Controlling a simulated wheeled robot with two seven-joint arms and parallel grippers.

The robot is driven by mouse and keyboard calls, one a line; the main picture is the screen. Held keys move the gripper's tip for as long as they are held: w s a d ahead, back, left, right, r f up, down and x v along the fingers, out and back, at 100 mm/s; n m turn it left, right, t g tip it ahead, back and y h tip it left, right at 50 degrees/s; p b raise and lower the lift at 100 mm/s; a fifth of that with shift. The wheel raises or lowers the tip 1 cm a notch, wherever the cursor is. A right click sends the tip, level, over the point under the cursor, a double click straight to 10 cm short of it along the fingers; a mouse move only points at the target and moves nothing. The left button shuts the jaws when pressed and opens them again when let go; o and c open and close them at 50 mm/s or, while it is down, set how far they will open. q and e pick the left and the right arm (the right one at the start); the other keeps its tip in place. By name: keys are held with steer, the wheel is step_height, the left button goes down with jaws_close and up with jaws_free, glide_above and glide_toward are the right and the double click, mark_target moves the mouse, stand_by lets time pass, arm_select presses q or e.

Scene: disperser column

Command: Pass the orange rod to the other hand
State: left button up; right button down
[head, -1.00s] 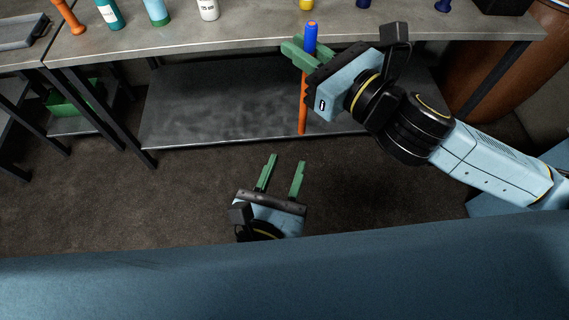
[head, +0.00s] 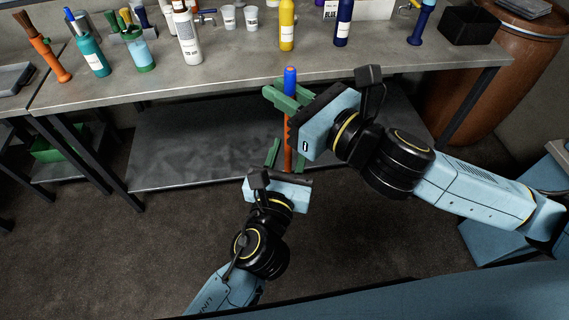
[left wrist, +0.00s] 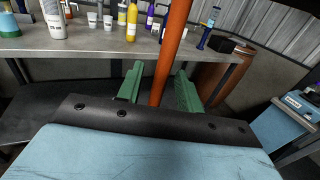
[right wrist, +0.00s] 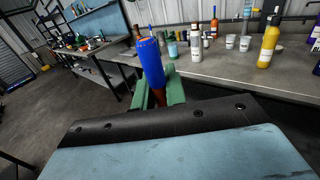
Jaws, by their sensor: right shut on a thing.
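The orange rod (head: 289,151) with a blue top end stands nearly upright in front of the table. My right gripper (head: 288,97) is shut on it just below the blue end, which shows large in the right wrist view (right wrist: 151,66). My left gripper (head: 286,152) is below the right one at the rod's lower part. In the left wrist view its green fingers (left wrist: 157,72) are spread, with the orange shaft (left wrist: 171,55) between them and clear space on both sides. The rod's bottom end is hidden behind the left gripper's body.
The grey table (head: 213,80) behind holds several bottles, white cups (head: 228,18) and a black bin (head: 470,25). Its lower shelf (head: 190,150) is bare. A brown barrel (head: 497,75) is at right.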

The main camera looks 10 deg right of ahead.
arm_select(q)
steer(key=shift+w, duration=0.1)
jaws_close()
arm_select(e)
steer(key=c, duration=1.4)
jaws_free()
steer(key=shift+o, duration=0.2)
